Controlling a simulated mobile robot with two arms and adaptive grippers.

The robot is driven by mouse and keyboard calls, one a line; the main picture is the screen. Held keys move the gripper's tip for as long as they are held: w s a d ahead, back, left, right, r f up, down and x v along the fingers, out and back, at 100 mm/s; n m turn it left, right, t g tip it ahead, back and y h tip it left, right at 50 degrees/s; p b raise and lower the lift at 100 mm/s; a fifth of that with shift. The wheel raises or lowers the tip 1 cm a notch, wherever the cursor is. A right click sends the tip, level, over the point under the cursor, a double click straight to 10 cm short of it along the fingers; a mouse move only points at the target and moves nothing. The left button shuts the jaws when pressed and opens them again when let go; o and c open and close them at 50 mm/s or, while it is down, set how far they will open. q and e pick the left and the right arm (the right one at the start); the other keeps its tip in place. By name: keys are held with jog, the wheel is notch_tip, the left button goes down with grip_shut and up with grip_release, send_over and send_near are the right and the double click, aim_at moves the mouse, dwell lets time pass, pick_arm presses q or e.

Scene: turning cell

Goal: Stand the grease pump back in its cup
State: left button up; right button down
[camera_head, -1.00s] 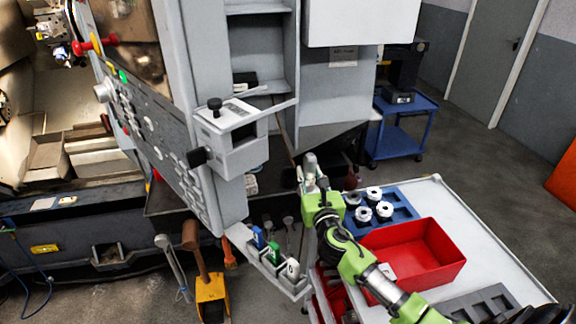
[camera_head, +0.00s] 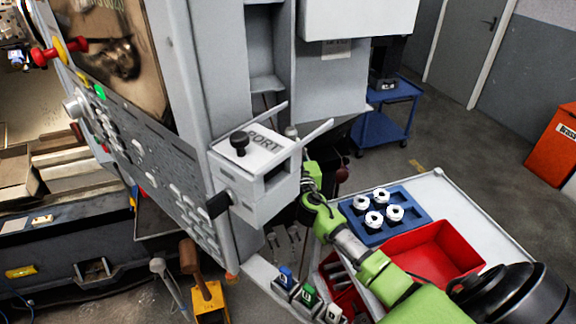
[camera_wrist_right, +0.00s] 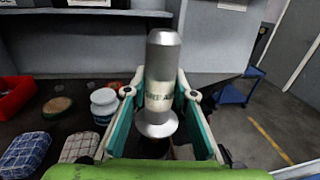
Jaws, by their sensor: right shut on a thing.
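The grease pump is a silver cylinder (camera_wrist_right: 163,58) with a pale lettered band and a flared lower rim. In the right wrist view it stands roughly upright between the fingers of my right gripper (camera_wrist_right: 160,92), which is shut on it. Its underside is hidden, with only a dark area showing below, so I cannot tell whether it touches anything. In the head view my right arm reaches in from the lower right, and its gripper is mostly hidden behind the grey box on the machine. I cannot make out the cup in either view. My left gripper is not in view.
The right wrist view shows a white jar (camera_wrist_right: 104,104), a round brown-topped item (camera_wrist_right: 57,107), folded checked cloths (camera_wrist_right: 78,147) and a red bin (camera_wrist_right: 14,96) on a dark surface. In the head view, the grey box (camera_head: 262,190) juts out beside my arm. A red tray (camera_head: 470,262) lies beneath it.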

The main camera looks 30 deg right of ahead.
jog(key=shift+s+f, duration=0.2)
jog(key=shift+f, duration=0.6)
jog(key=shift+w+f+b, duration=0.15)
jog(key=shift+f+b, duration=0.3)
jog(key=shift+f, duration=0.3)
jog(key=shift+w+f+b, duration=0.25)
jog(key=shift+f+b, duration=0.2)
jog(key=shift+f, duration=0.7)
jog(key=shift+s, duration=0.1)
jog(key=shift+f, duration=0.2)
jog(key=c, duration=1.7)
grip_release()
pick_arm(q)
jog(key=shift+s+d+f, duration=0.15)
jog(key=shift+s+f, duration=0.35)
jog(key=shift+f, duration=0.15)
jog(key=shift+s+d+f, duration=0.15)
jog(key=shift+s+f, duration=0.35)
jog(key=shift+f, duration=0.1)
pick_arm(e)
jog(key=shift+r, duration=0.1)
